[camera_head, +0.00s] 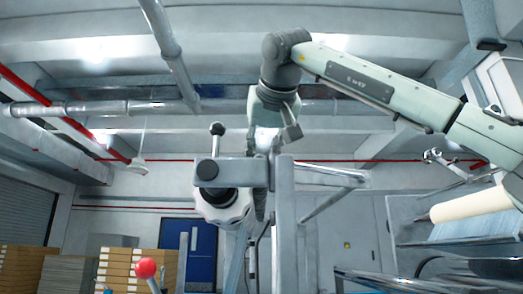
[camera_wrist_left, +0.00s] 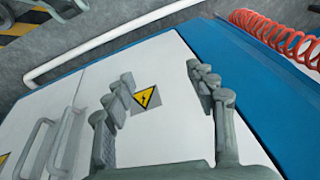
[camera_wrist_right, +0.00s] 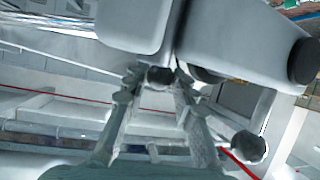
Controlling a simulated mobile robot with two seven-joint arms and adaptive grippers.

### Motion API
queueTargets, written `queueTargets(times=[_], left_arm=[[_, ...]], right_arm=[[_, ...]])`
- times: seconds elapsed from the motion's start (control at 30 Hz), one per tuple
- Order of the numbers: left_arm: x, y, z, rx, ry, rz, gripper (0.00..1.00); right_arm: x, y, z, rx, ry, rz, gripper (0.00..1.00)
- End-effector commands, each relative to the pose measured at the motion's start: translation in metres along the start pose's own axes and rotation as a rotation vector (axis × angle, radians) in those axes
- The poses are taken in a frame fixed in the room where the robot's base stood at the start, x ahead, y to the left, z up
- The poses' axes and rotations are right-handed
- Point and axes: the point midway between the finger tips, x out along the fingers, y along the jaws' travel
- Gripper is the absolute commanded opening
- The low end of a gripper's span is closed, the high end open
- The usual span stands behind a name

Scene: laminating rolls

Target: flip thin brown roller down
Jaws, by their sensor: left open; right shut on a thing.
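No thin brown roller is plain to see in any view. A cream roll (camera_head: 470,205) lies on the machine at the right of the head view. My right gripper (camera_head: 264,165) points down at a grey machine frame (camera_head: 283,210). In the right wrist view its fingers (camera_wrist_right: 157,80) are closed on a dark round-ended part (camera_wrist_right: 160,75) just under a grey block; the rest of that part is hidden. My left gripper (camera_wrist_left: 165,90) shows only in the left wrist view, open and empty before a white panel (camera_wrist_left: 180,55).
A red knob (camera_head: 145,268) stands lower left. A red coiled hose (camera_wrist_left: 275,35) and white rail (camera_wrist_left: 95,45) are near my left gripper.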

Motion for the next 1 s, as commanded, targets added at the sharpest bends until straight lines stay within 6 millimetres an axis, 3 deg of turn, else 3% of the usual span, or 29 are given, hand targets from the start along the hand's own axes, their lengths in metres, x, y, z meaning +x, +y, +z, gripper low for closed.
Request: queueTargets(times=[0.1,0.37,0.4,0.53,0.87,1.0], left_arm=[[-0.009,-0.002,-0.008,-0.001,0.018,-0.004,0.57],[-0.011,-0.003,-0.006,-0.003,0.014,-0.006,0.57],[-0.01,-0.003,-0.005,-0.002,0.011,-0.005,0.57],[-0.009,-0.002,-0.001,-0.002,0.006,-0.005,0.57],[-0.009,-0.003,-0.003,0.005,0.011,-0.007,0.57],[-0.009,-0.003,-0.004,0.003,0.012,-0.006,0.57]], right_arm=[[0.006,-0.003,0.014,0.002,-0.009,-0.004,0.0],[0.008,-0.004,0.017,0.001,-0.015,-0.004,0.0],[0.008,-0.005,0.017,0.0,-0.016,-0.004,0.3],[0.007,-0.004,0.016,0.0,-0.013,-0.004,0.46],[0.004,-0.003,0.013,0.001,-0.007,-0.003,0.47],[-0.011,-0.003,0.012,0.002,-0.003,-0.004,0.47]])
